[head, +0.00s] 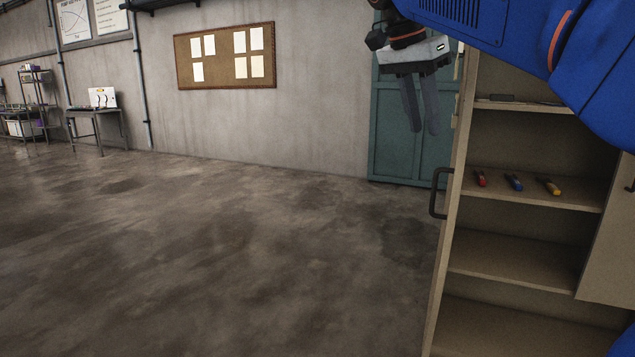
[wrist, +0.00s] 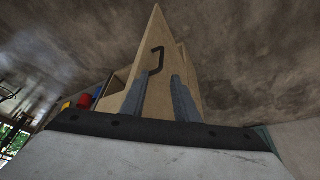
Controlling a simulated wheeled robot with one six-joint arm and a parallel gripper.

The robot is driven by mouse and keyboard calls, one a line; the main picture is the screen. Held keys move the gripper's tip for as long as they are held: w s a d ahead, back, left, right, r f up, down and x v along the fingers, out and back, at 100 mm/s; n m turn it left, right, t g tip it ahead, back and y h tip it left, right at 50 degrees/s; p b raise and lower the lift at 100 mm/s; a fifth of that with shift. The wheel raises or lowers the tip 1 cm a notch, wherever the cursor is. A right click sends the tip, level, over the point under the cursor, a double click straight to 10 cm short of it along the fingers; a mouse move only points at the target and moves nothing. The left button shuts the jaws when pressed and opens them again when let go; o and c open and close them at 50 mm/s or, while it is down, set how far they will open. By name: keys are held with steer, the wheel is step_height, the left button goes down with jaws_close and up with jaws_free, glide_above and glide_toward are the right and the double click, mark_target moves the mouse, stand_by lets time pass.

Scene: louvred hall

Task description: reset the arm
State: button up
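My gripper (head: 425,131) hangs from my blue arm at the upper right of the head view, fingers pointing down. There is a gap between its two grey fingers and nothing is held. In the wrist view the fingers (wrist: 160,78) stand apart, with a pale cabinet door and its dark handle (wrist: 155,60) seen beyond and between them. I cannot tell how far the fingers are from that door. My arm hides the top of the cabinet in the head view.
An open wooden cabinet (head: 520,257) stands at right, its left door (head: 448,240) swung out. Red (head: 481,179), blue (head: 514,183) and yellow (head: 552,186) items lie on a shelf. A teal door (head: 395,150) is behind. The floor (head: 220,260) at left is clear.

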steer(key=s+d+f+n+t+y, duration=0.1)
steer(key=s+f+n, duration=0.3)
steer(key=s+f, duration=0.4)
steer(key=s+d+f+n+t+y, duration=0.1)
steer(key=s+f+n, duration=0.3)
steer(key=f, duration=1.5)
steer(key=s+d+f+n+t+y, duration=0.1)
steer(key=s+d+f+n+y, duration=0.1)
steer(key=s+f, duration=1)
steer(key=d+f+n, duration=0.1)
steer(key=n, duration=0.1)
steer(key=shift+f+n, duration=0.3)
steer(key=shift+f, duration=0.05)
